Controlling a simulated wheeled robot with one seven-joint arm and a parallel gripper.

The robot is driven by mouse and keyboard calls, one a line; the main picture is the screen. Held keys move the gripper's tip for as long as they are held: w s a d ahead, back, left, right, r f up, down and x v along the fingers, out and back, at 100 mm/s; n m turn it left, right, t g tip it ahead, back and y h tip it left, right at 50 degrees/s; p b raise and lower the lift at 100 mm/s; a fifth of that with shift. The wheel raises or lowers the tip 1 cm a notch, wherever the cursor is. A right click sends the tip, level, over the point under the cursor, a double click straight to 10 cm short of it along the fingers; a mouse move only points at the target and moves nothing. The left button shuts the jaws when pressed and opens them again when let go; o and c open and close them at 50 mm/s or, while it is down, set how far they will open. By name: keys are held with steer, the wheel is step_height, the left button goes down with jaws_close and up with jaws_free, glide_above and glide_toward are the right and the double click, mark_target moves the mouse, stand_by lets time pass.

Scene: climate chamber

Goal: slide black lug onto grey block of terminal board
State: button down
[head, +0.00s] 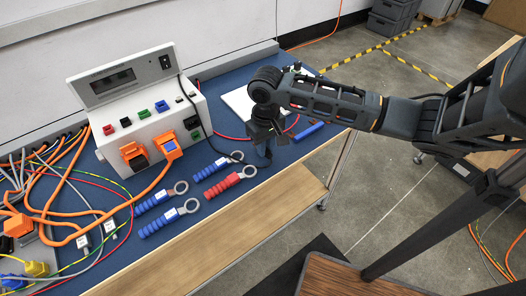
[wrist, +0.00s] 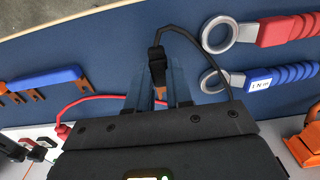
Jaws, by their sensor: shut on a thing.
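My gripper (wrist: 158,88) points down over the blue bench mat and is shut on the black lug (wrist: 157,62), which has a black cable looping off to the right. In the head view my gripper (head: 266,150) is beside the tools, and the lug is mostly hidden. The white terminal board (head: 236,100) lies behind my arm, partly covered by it. A corner of the board (wrist: 45,132) shows at the lower left of the wrist view, with dark and pale blocks partly cut off. I cannot make out the grey block for certain. The lug is apart from the board.
A red cable (wrist: 95,99) runs to the board's edge. A blue bar with copper prongs (wrist: 45,78) lies beside the board. Ring-ended blue wrenches (head: 208,170) and a red one (head: 222,185) lie left of my gripper. A white instrument (head: 140,120) stands behind them.

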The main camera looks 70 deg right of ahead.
steer(key=shift+r, duration=1.75)
steer(key=shift+r, duration=0.55)
step_height(320, 180, up, 5)
steer(key=d, duration=1.1)
steer(key=f, duration=0.5)
steer(key=w+f, duration=0.1)
steer(key=f, duration=0.1)
steer(key=shift+d+f+b, duration=0.1)
steer(key=shift+f+b, duration=0.15)
steer(key=shift+b, duration=0.05)
steer(key=shift+f, duration=0.3)
steer(key=shift+f+p, duration=0.2)
steer(key=shift+p, duration=0.1)
steer(key=shift+w+d, duration=0.1)
